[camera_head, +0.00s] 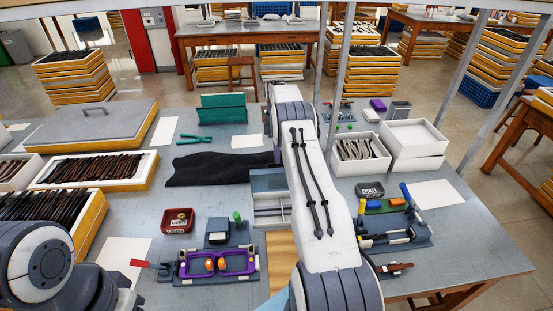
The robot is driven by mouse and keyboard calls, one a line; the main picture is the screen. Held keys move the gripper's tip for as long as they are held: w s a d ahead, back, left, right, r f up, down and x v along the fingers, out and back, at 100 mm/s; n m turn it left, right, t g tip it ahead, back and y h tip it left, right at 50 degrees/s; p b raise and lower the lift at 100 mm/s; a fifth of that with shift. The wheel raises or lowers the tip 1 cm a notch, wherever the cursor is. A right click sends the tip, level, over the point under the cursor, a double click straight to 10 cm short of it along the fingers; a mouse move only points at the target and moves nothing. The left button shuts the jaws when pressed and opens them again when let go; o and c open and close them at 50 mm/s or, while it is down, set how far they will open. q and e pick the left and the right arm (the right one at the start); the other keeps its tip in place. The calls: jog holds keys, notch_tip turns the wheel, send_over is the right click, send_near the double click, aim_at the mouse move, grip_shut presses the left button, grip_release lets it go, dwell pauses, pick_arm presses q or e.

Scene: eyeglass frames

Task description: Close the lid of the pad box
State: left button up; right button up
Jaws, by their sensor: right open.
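A teal-green box (222,108) stands toward the back of the grey table, left of my right arm. It looks like the pad box. Its wide lid (222,101) stands up, so the box is open. My right gripper (267,118) is at the far end of my right arm, just to the right of the teal box and apart from it. It is open, and nothing shows between its fingers. The arm hides part of the gripper. My left arm shows only at the lower left corner; its gripper is out of the picture.
Green-handled pliers (203,138) and a black cloth (215,171) lie in front of the box. A white paper (251,141) lies beside them. A grey-lidded crate (90,128) is at the left. A purple tray (217,263) is at the front.

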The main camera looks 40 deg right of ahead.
jog(key=shift+s+a+f+p, duration=0.15)
jog(key=shift+f+p, duration=0.2)
jog(key=shift+f, duration=1.1)
grip_shut()
dwell(0.4)
